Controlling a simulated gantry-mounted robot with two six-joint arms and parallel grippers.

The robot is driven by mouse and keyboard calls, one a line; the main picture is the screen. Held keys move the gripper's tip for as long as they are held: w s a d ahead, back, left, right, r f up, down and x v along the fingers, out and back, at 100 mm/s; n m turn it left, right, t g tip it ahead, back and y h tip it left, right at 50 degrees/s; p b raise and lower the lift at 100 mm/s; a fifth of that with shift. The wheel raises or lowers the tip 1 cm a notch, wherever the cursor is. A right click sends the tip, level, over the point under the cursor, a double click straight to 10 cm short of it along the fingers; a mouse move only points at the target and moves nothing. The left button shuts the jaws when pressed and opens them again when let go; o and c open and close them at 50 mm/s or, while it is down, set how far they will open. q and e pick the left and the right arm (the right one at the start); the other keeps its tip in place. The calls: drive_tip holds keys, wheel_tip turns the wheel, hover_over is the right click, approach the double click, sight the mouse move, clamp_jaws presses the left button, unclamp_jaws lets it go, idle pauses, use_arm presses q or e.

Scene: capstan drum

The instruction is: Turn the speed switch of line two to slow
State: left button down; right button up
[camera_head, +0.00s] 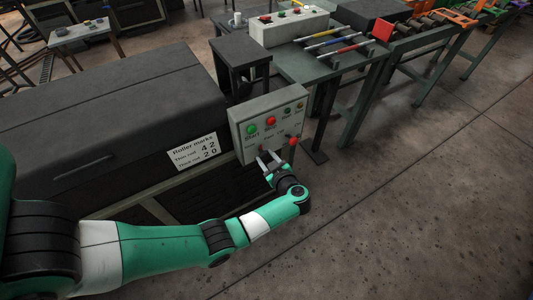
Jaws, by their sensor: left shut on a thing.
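A light grey control box (245,124) stands at the middle of the head view, on the end of the dark machine. My left gripper (267,156) is at the lower edge of this face, shut on a small switch part there. The fingers mostly hide that part, and its setting cannot be read. A red knob (292,142) sits just right of the gripper at the box's lower right. My right gripper is not in view.
A dark machine housing (90,110) carries a white "Roller marks" sign (194,151). A second grey control box (290,26) stands on a bench behind, beside several coloured rods. The floor (430,180) at the right is clear.

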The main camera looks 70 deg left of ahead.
use_arm(q)
drive_tip(key=shift+r+n+t+p, duration=0.2)
drive_tip(key=shift+n+t+p, duration=0.3)
drive_tip(key=shift+n+p, duration=0.15)
drive_tip(key=shift+s+f+n+t+y+p, duration=0.1)
drive_tip(key=shift+f+n+t+y+p, duration=0.1)
drive_tip(key=shift+n+t+y+p, duration=0.45)
drive_tip(key=shift+f+n+t+b, duration=0.1)
drive_tip(key=shift+n+t+b, duration=0.2)
drive_tip(key=shift+n, duration=0.5)
drive_tip(key=shift+n+t+y+b, duration=0.25)
drive_tip(key=shift+n+t+b, duration=0.2)
drive_tip(key=shift+n, duration=0.75)
drive_tip(key=shift+c, duration=1.9)
unclamp_jaws()
drive_tip(key=shift+d, duration=0.1)
